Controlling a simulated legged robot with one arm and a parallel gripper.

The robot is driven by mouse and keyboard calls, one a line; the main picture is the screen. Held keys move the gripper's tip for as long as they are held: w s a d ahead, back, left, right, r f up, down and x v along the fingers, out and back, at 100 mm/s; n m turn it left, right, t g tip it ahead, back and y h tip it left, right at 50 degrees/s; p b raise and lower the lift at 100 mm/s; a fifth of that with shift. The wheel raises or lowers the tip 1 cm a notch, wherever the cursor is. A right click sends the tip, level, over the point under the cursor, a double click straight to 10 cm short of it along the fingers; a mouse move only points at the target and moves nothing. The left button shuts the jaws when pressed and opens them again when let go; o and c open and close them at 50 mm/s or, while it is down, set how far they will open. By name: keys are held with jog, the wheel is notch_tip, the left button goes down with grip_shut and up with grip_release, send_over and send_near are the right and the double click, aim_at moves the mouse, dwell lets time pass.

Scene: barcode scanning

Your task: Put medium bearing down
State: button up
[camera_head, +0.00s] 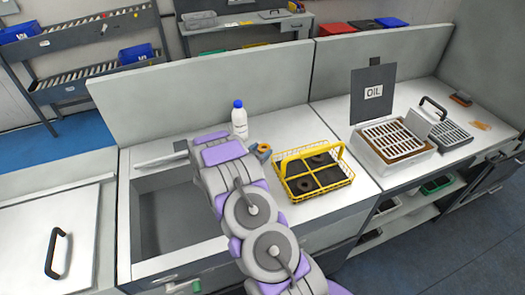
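A yellow wire basket (348,180) stands on the white counter, right of my arm. It has dark padded compartments. One ring-shaped bearing (322,159) lies in a back compartment and another bearing (304,184) lies in the front left one. I cannot tell which size either is. My arm reaches up from the bottom, and its far end, with my gripper (210,144), is over the counter at the back right of the sink. The fingers are not clearly seen, so whether they are open or hold a bearing cannot be told.
A sink (178,215) lies left of my arm. A blue-capped white bottle (239,122) and a small blue-and-orange object (262,150) stand behind my arm. At right are an OIL sign (372,93), a grated tray (392,140) and a second grate (449,136).

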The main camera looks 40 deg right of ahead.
jog(key=o, duration=0.3)
jog(key=shift+o, duration=0.2)
jog(key=shift+r, duration=0.15)
